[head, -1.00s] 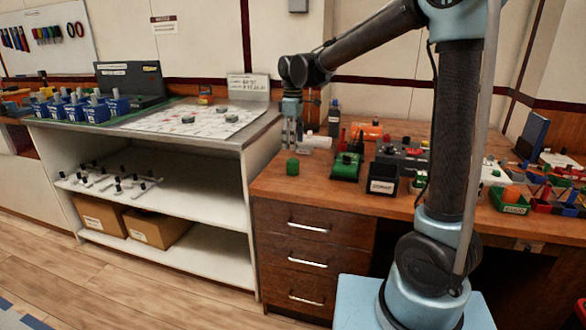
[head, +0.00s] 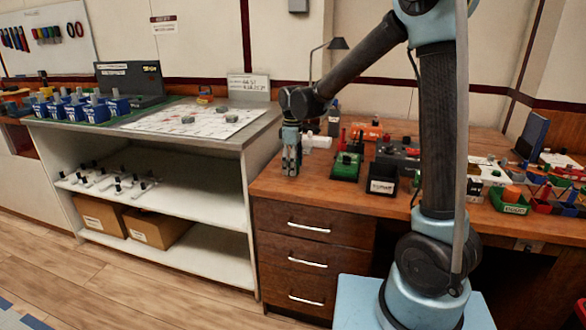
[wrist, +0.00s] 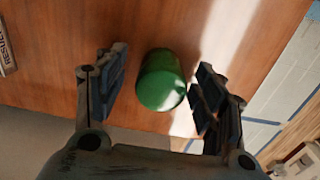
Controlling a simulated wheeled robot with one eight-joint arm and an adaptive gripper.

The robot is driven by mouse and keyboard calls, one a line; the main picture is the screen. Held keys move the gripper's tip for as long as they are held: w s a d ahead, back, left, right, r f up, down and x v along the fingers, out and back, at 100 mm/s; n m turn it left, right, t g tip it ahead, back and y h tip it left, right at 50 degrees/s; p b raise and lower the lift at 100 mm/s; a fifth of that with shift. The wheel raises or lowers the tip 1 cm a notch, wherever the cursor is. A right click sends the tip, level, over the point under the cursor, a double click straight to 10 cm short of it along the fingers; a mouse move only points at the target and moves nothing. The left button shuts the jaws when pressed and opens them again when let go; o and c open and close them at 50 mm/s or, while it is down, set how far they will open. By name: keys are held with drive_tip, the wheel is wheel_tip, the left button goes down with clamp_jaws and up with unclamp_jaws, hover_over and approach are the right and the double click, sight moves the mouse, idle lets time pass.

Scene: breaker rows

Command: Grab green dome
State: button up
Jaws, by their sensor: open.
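The green dome (wrist: 161,80) stands on the wooden desk top, near its edge. In the wrist view it lies between the two open fingers of my gripper (wrist: 158,90), with a gap on each side and nothing held. In the head view my gripper (head: 291,170) points down over the front left of the desk and hides the dome there. The height of the fingertips relative to the dome is hard to tell.
The wooden desk (head: 270,187) has a green block device (head: 346,167) and a black labelled box (head: 382,180) to the right of my gripper.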

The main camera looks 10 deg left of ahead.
drive_tip(key=c, duration=1)
drive_tip(key=shift+o, duration=0.2)
